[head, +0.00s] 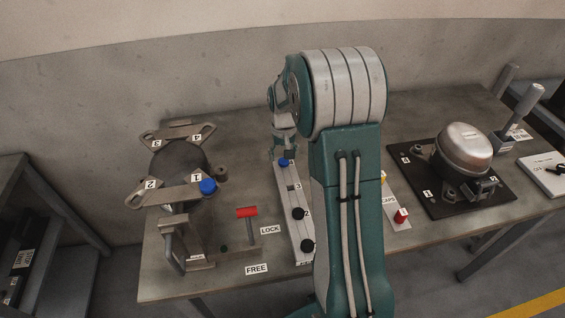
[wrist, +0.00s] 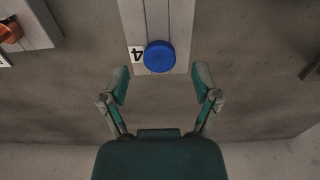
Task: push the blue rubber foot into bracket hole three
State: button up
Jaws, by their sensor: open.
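A blue rubber foot (head: 284,162) sits on the light strip (head: 281,182) at the end marked 4. In the wrist view the foot (wrist: 159,56) is a round blue disc beside the label 4. My gripper (wrist: 161,85) is open and empty. In that picture its fingertips are just below the foot, which is not between them. In the head view my gripper (head: 285,148) is above the strip's far end, partly hidden by my arm. The compressor at left carries bracket arms labelled 1 to 4. Bracket arm three (head: 164,138) is at its far left; its hole shows only small.
Another blue foot (head: 208,186) is on bracket arm one. Black feet (head: 298,213) sit at strip places 2 and 1; place 3 looks empty. A red-handled lever (head: 247,212) stands by the LOCK and FREE labels. A second compressor (head: 465,148) stands on a black plate at right.

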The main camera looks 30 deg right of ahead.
aim_at(283, 160)
jog(key=shift+f, duration=0.85)
dwell(0.4)
grip_shut()
jog(key=shift+r, duration=0.1)
jog(key=shift+r, duration=2.9)
